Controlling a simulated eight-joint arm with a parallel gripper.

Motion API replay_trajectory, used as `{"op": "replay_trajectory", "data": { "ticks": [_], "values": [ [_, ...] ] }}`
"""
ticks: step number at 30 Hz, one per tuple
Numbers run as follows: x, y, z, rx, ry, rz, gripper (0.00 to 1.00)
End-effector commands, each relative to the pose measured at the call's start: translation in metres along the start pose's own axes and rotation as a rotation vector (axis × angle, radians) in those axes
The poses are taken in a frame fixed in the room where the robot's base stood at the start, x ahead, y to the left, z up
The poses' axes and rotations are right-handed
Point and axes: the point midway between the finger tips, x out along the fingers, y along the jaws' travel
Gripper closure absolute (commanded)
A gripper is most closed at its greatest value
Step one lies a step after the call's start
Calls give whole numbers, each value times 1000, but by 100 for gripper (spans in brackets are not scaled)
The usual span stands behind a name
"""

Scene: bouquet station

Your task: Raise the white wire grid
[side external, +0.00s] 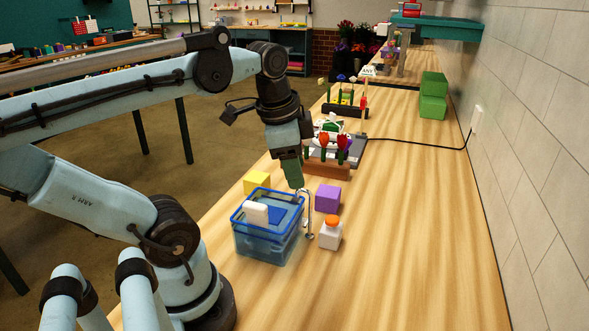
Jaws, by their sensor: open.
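A clear tub with a blue rim (240,223) stands on the wooden table in front of my arm. I cannot clearly make out a white wire grid in or around it. A thin bent metal wire or hook (309,212) rises at the tub's right side; I cannot tell what it belongs to. A white block (255,213) and a dark blue piece (275,215) show at the tub's top. My gripper (296,186) points down just above the tub's far right corner. It is open, with nothing visible in it; its fingertips are small and partly hidden.
A yellow block (257,182) and a purple block (328,198) stand beyond the tub. A white jar with an orange cap (331,233) is to its right. A wooden holder with flowers (327,168) stands behind. The table's right side (420,240) is clear.

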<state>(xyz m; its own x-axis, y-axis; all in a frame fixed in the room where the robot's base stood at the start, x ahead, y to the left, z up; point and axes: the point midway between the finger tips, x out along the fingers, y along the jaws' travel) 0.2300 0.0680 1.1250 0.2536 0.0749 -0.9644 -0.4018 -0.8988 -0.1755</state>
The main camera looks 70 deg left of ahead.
Motion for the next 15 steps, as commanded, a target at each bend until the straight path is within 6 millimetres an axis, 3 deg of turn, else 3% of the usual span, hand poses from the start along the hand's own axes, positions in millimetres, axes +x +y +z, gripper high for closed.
{"op": "replay_trajectory", "data": {
  "ticks": [3, 7, 11, 15],
  "values": [
    [-32, -4, 29, 142, -95, 76, 53],
    [-57, -1, 50, 264, -147, 156, 53],
    [-69, 2, 59, 329, -165, 202, 53],
    [-66, 4, 63, 347, -169, 214, 53]
  ]
}}
